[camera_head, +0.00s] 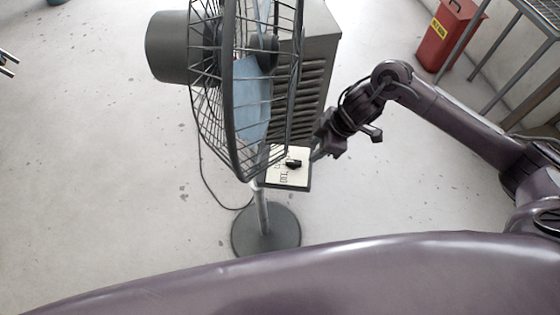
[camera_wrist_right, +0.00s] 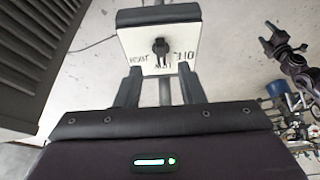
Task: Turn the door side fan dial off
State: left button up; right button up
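The fan (camera_head: 265,75) stands upright on a round base (camera_head: 266,235). A pale control panel (camera_head: 277,178) on a dark box is mounted on its pole, with a black dial knob (camera_head: 293,163). In the right wrist view, the dial knob (camera_wrist_right: 160,46) sits mid-panel, its pointer appearing to face the LOW mark, with OFF at the right and HIGH at the left. My right gripper (camera_wrist_right: 160,92) is open and empty, its two fingers short of the panel. In the head view, my right gripper (camera_head: 322,150) is just right of the panel. In the right wrist view, an arm that looks like my left (camera_wrist_right: 292,62) is small and unclear.
A grey louvred unit (camera_head: 318,65) stands close behind the fan, near my right gripper. A red bin (camera_head: 447,35) and a metal rack (camera_head: 515,55) are at the upper right. A cable lies on the floor left of the pole. The floor around is mostly clear.

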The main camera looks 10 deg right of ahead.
aim_at(300, 162)
jog(key=p+x, duration=0.1)
jog(key=x, duration=0.3)
jog(key=shift+f, duration=0.35)
jog(key=shift+p+x, duration=0.3)
jog(key=shift+x, duration=0.8)
jog(key=shift+w+a+f, duration=0.1)
jog(key=shift+a+f, duration=0.3)
jog(key=shift+f, duration=0.05)
grip_shut()
pick_arm(q)
jog(key=shift+d+r, duration=0.9)
jog(key=shift+d, duration=0.05)
